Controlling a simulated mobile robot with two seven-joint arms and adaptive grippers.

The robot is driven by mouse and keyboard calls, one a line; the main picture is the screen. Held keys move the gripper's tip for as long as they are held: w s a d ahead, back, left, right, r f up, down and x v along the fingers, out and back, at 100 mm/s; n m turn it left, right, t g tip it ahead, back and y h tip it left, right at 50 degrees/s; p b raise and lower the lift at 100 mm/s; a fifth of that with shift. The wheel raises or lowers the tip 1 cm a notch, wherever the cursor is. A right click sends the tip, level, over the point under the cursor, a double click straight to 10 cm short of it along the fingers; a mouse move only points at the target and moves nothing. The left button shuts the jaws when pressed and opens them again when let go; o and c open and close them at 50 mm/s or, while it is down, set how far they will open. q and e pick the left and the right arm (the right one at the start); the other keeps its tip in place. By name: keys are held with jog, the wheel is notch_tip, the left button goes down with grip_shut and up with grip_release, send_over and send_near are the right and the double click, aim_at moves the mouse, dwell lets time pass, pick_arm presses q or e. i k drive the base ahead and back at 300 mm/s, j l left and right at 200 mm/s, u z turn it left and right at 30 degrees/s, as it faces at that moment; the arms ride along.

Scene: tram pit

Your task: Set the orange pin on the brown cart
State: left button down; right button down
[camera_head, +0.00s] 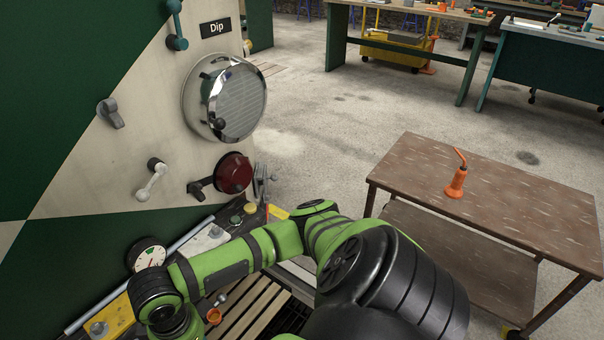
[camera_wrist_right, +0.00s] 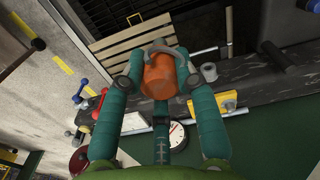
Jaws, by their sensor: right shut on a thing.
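The orange pin (camera_wrist_right: 160,78) is between the teal fingers of my right gripper (camera_wrist_right: 159,68) in the right wrist view. A grey curved piece arches over its far end. The fingers are shut on its sides. In the head view a small orange piece (camera_head: 213,316) shows beside my right wrist, low at the left; it looks like the same pin, mostly hidden. The brown cart (camera_head: 520,205) stands at the right with a scratched flat top, well away from my right gripper. My left gripper is not in view.
An orange oil can (camera_head: 456,183) with a bent spout stands on the cart top; the top around it is clear. At the left is the green and cream tram front with a round lamp (camera_head: 224,98), red lamp (camera_head: 233,173) and gauge (camera_head: 147,255). Workbenches (camera_head: 410,25) stand behind.

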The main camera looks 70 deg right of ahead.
aim_at(477, 187)
jog(key=z, duration=1.65)
jog(key=i+l+z, duration=0.1)
jog(key=z, duration=0.3)
jog(key=i+l+z, duration=0.15)
jog(key=z, duration=0.3)
jog(key=i+z, duration=0.1)
jog(key=z, duration=0.3)
jog(key=i+l, duration=0.1)
jog(key=i, duration=0.55)
jog(key=i+l, duration=0.15)
jog(key=i, duration=0.5)
jog(key=i+l, duration=0.1)
jog(key=i, duration=0.55)
